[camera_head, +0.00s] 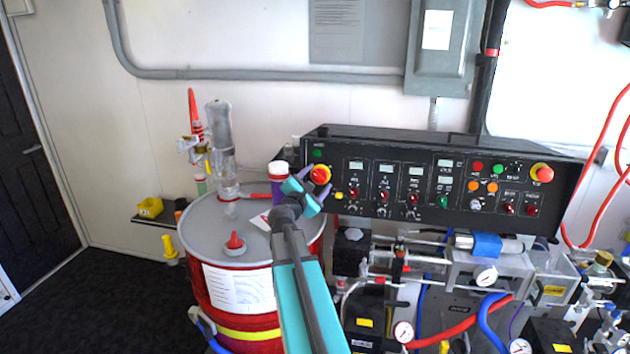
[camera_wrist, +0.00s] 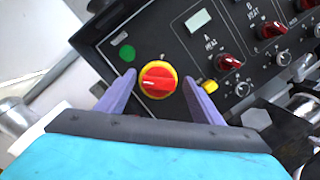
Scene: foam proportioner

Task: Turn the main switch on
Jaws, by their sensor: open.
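The main switch, a red rotary knob on a yellow round base (camera_head: 320,174), is at the left end of the black control panel (camera_head: 345,150). In the wrist view the red and yellow switch (camera_wrist: 158,80) sits at the middle, its red grip bar lying roughly level across the picture. My gripper (camera_head: 313,183) is open in front of the panel's left end. In the wrist view its two purple fingers (camera_wrist: 160,98) stand apart, one on each side of the switch. I cannot tell whether either finger touches it.
A green button (camera_wrist: 127,52) is up left of the switch and a yellow knob (camera_wrist: 210,86) is close to the right finger. Hoses and pump parts fill the space below the panel.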

